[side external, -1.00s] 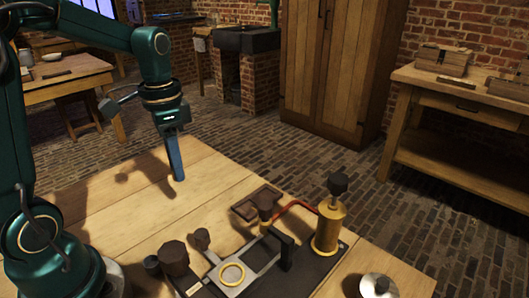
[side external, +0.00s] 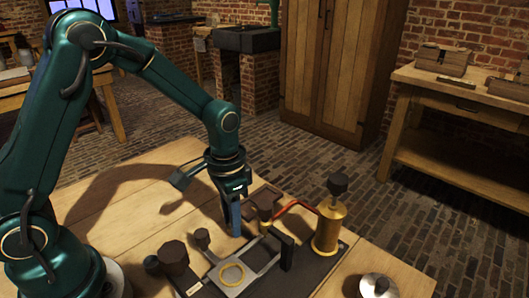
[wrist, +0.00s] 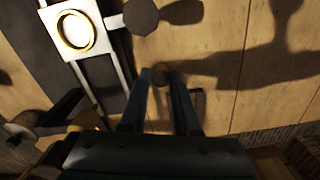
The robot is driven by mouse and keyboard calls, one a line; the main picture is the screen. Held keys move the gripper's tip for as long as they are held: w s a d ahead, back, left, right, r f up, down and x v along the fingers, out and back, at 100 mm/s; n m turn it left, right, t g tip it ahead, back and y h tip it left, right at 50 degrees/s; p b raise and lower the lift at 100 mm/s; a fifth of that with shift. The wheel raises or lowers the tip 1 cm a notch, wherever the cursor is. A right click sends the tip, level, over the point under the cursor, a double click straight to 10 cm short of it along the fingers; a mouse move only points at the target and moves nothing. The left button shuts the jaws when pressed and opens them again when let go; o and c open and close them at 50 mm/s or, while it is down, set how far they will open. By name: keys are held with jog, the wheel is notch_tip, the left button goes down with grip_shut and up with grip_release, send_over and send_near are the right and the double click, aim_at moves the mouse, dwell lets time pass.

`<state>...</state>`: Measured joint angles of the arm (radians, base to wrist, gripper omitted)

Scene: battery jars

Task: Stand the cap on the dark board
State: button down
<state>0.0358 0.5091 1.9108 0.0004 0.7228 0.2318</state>
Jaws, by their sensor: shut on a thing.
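My gripper (side external: 235,222) is shut, pointing down beside the far left edge of the dark board (side external: 325,262). In the wrist view a small round brown piece, which I take for the cap (wrist: 160,72), sits between the fingertips (wrist: 161,80). In the side view the fingers hide it. The board carries a pale metal frame with a brass ring (side external: 232,275), which also shows in the wrist view (wrist: 75,30). I cannot tell how high the cap is above the table.
A brass cylinder with a dark knob (side external: 328,230) and a black upright (side external: 287,252) stand on the right. Dark knobs (side external: 174,257) stand at the front left. A white lid (side external: 379,287) lies front right. The table's left is clear.

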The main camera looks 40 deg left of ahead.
jog(key=shift+f, duration=0.45)
jog(key=c, duration=0.7)
grip_release()
jog(key=shift+f, duration=0.1)
jog(key=shift+o, duration=0.2)
notch_tip(320, 180, up, 11)
jog(key=s+r+n+t, duration=0.2)
jog(key=s+r+t, duration=0.2)
jog(key=s, duration=0.6)
jog(key=shift+s+a+r+n+t, duration=0.2)
jog(key=shift+a+r+n+t, duration=0.15)
jog(key=shift+a+t, duration=0.15)
jog(key=shift+o, duration=0.6)
jog(key=shift+s+f+t, duration=0.3)
jog(key=shift+s+f, duration=0.05)
jog(key=shift+s, duration=0.25)
